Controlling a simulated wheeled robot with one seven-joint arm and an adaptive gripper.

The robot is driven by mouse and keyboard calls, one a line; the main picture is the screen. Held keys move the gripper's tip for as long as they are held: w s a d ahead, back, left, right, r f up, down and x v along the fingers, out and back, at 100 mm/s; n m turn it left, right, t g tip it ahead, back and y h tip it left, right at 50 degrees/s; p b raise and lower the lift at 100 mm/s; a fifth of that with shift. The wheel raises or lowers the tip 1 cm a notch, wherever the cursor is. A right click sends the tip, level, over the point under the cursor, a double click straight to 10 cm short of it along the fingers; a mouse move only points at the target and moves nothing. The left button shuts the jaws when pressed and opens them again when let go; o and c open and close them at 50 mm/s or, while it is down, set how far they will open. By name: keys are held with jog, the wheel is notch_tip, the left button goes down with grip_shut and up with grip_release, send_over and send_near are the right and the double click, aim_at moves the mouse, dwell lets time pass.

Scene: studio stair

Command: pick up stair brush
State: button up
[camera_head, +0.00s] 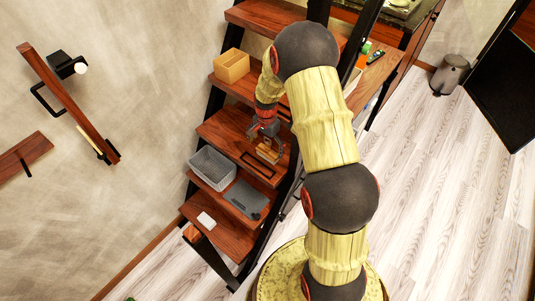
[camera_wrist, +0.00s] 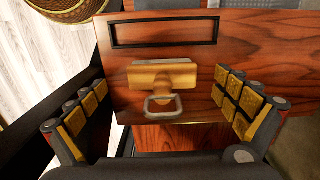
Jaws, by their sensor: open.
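The stair brush (camera_wrist: 165,74) shows in the wrist view as a tan wooden block with a short stem and a metal loop at its near end. It lies on a reddish wooden stair tread (camera_wrist: 240,60). My gripper (camera_wrist: 163,102) is open, with one finger at each side of the brush and apart from it. Nothing is between the fingers' pads in contact. In the head view my gripper (camera_head: 268,136) is over the same tread, and the tan brush (camera_head: 268,153) shows partly below it.
A black rectangular frame (camera_wrist: 165,46) lies just beyond the brush. In the head view a grey basket (camera_head: 212,168), a dark flat tray (camera_head: 246,199) and a white item (camera_head: 206,219) sit on lower treads. A tan box (camera_head: 231,66) sits higher. Open floor lies right.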

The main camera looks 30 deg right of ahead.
aim_at(266, 152)
jog(key=f+b, duration=0.1)
jog(key=f, duration=0.1)
jog(key=f+b, duration=0.1)
jog(key=f, duration=0.2)
jog(key=shift+w+d, duration=0.1)
jog(key=shift+w, duration=0.1)
jog(key=shift+r, duration=0.1)
jog(key=shift+c, duration=0.3)
jog(key=c, duration=1.1)
jog(key=shift+c, duration=0.5)
